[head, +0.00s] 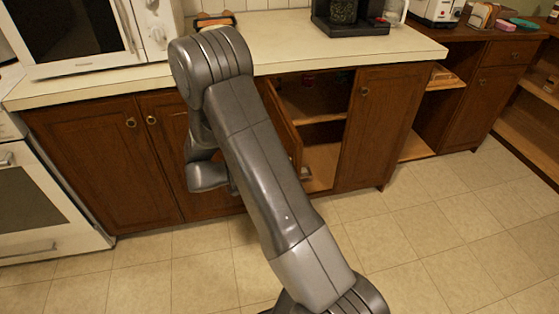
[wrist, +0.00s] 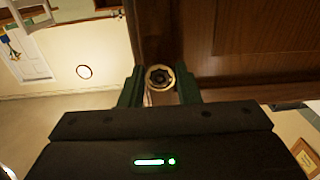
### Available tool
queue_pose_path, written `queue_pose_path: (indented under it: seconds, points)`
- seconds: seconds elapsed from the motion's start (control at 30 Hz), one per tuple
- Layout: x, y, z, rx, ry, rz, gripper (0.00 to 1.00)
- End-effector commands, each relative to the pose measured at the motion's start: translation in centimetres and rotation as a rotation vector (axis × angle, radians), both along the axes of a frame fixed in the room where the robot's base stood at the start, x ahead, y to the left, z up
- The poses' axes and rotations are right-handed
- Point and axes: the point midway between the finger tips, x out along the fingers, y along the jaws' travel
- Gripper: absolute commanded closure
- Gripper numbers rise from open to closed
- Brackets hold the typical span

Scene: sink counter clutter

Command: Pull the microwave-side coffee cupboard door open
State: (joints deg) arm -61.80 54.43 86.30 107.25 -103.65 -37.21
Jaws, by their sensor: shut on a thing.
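The coffee cupboard door (head: 284,122) stands partly open, swung out from the counter front and seen at a steep angle behind my arm in the head view. Its wooden panel also fills the upper right of the wrist view (wrist: 250,40). A round brass-coloured knob (wrist: 159,77) with a dark centre sits between the two fingers of my gripper (wrist: 160,88), which is shut on it. In the head view my arm hides most of the gripper and part of the door. The open cupboard interior (head: 312,103) shows shelves and a few small items.
The microwave (head: 75,35) and a black coffee machine (head: 348,18) stand on the counter (head: 285,52). A closed door (head: 375,125) is right of the opening, and closed doors (head: 105,160) lie left. The tiled floor (head: 440,225) in front is clear.

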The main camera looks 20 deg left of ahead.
Motion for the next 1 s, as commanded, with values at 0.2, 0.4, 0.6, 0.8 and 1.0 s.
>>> queue_pose_path:
  seconds: [0.2, 0.4, 0.6, 0.8, 1.0]
  points:
    - [-0.1, 0.0, -0.1, 0.000, 0.001, -0.001, 1.00]
    - [-0.1, 0.0, -0.1, 0.001, 0.002, -0.001, 1.00]
    - [0.0, 0.0, 0.0, 0.001, 0.001, 0.000, 0.49]
    - [-0.1, 0.1, 0.0, 0.001, 0.001, 0.000, 0.49]
    - [-1.1, 1.4, 0.0, 0.001, -0.001, 0.003, 0.49]
